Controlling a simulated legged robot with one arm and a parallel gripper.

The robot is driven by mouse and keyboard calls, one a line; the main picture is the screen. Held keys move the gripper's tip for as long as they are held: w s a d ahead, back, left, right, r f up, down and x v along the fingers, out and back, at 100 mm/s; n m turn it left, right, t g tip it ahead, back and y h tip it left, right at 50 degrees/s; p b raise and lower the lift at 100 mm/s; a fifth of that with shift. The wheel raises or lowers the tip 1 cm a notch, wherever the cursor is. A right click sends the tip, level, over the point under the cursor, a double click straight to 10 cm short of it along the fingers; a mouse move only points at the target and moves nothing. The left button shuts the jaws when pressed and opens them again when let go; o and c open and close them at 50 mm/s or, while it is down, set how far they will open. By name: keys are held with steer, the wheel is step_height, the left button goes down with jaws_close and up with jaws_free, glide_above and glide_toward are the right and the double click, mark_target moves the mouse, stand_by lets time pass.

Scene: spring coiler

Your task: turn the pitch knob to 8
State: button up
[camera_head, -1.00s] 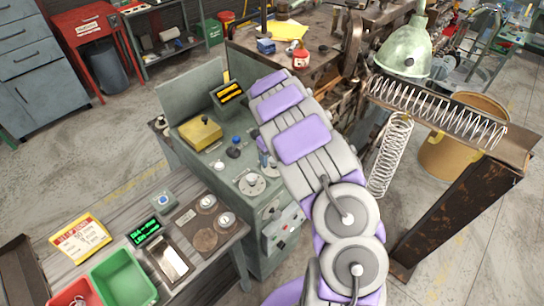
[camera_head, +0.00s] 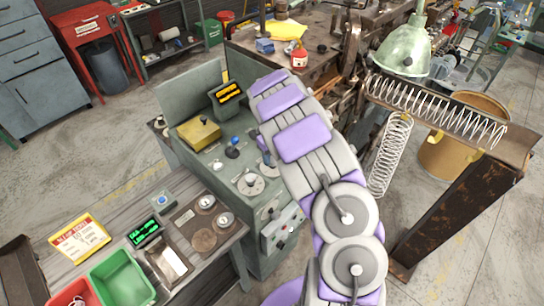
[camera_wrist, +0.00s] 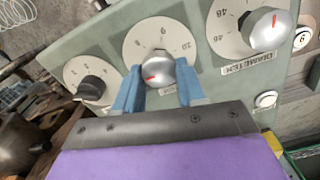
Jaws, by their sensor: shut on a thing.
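In the wrist view, a silver knob (camera_wrist: 160,71) with a red mark sits on a round white dial (camera_wrist: 148,37), between a black knob and the knob labelled DIAMETER. Its own label is mostly hidden behind my gripper. My gripper (camera_wrist: 160,85) has its two blue fingers shut on this knob, one on each side. The red mark is on the lower left of the knob face in the picture. The dial numbers are small and tilted, so I cannot tell the exact reading. In the head view, my arm hides most of this part of the grey-green console (camera_head: 222,185).
The DIAMETER knob (camera_wrist: 264,28) stands close to the right, and a black knob (camera_wrist: 91,88) to the left. White buttons (camera_wrist: 302,38) lie farther right. A bench with a green bin (camera_head: 123,277) stands left of the console. A spring rack (camera_head: 512,148) stands right of my arm.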

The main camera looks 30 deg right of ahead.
steer(key=shift+w, duration=0.1)
steer(key=m, duration=1.1)
steer(key=shift+d+r, duration=0.1)
steer(key=shift+d, duration=0.05)
stand_by(0.6)
steer(key=o, duration=1.1)
steer(key=shift+c, duration=0.2)
step_height(320, 180, up, 17)
steer(key=shift+r, duration=0.1)
